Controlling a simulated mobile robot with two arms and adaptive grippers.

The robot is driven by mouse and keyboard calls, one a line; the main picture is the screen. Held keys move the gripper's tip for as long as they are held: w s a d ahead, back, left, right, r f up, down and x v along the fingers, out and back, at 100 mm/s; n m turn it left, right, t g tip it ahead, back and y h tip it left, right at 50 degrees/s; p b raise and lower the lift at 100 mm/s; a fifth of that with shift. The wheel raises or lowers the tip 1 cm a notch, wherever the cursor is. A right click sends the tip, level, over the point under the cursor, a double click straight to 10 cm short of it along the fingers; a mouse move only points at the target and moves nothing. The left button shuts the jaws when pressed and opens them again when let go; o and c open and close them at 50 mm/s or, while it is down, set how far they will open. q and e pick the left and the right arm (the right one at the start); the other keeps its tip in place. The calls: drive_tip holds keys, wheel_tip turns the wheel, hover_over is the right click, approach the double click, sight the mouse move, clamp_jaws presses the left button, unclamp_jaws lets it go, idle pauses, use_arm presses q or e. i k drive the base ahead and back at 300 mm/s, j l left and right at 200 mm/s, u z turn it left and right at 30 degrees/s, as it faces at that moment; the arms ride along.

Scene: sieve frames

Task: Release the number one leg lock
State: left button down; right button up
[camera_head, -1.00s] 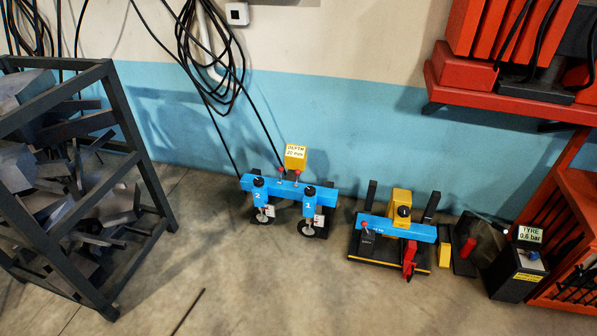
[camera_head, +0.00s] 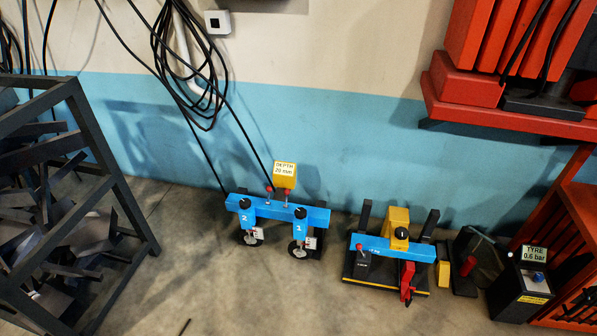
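A blue wheeled frame (camera_head: 272,208) stands on the floor by the wall, with a yellow box on top marked "DEPTH 20 mm" (camera_head: 284,176). Its right leg is marked 1 (camera_head: 300,225) and its left leg is marked 2 (camera_head: 244,217). Each leg has a black knob on top, a small white tag and a wheel at the bottom. The leg one knob (camera_head: 300,212) is visible, but the lock's state is too small to tell. Two red-tipped levers rise from the crossbar. Neither of my grippers is in view.
A dark metal rack (camera_head: 110,190) of scrap stands at the left. A second blue and yellow machine (camera_head: 390,247) on a black base stands right of the frame. A "TYRE 0.6 bar" box (camera_head: 522,285) and red shelving (camera_head: 510,120) are at the right. Cables hang on the wall.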

sight(286, 192)
drive_tip(key=i+z, duration=0.1)
drive_tip(key=i, duration=0.5)
drive_tip(key=i+j+z, duration=0.1)
drive_tip(key=i, duration=0.45)
drive_tip(key=i+j, duration=0.1)
drive_tip(key=i, duration=0.5)
drive_tip(key=i+j+z, duration=0.15)
drive_tip(key=i, duration=0.45)
